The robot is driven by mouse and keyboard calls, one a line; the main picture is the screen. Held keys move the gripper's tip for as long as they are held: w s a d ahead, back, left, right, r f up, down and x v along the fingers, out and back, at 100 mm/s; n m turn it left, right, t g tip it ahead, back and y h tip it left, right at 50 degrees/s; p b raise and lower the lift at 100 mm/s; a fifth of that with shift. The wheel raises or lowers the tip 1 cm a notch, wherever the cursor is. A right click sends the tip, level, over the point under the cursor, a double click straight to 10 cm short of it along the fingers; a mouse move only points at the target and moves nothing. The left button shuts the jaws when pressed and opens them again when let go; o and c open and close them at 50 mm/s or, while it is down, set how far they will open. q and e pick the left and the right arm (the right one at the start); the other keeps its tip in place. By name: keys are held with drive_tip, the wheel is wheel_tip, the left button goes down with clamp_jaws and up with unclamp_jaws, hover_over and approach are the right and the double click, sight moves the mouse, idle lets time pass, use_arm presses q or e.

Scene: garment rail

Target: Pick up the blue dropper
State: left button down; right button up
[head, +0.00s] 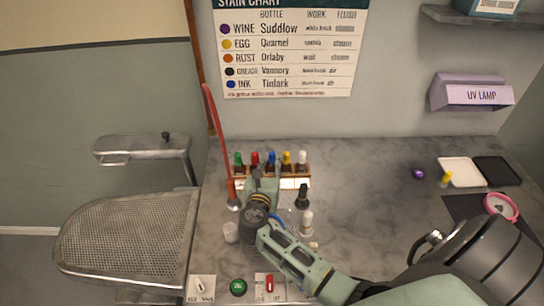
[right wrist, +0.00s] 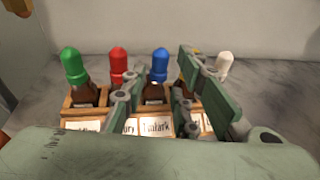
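The blue dropper (right wrist: 160,64) stands upright in the slot labelled Tinlark of a wooden rack. In the head view the blue dropper (head: 271,158) shows just beyond my right gripper (head: 263,178). In the right wrist view my right gripper (right wrist: 160,88) is open, with one finger left and one right of the blue dropper's line. Nothing is held, and I see no clear contact. The dropper's lower part is inside the rack (right wrist: 75,112). My left gripper is in neither view.
Green (right wrist: 74,64), red (right wrist: 118,64) and white (right wrist: 224,64) droppers share the rack; a yellow one (head: 287,158) is partly hidden by the right finger in the wrist view.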

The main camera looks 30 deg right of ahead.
sight(272, 159)
drive_tip(key=x, duration=0.3)
drive_tip(key=shift+w+d+f, duration=0.1)
drive_tip(key=shift+w+d, duration=0.05)
drive_tip(key=c, duration=0.5)
drive_tip(key=shift+o, duration=0.2)
wheel_tip(272, 159, up, 10)
idle(0.4)
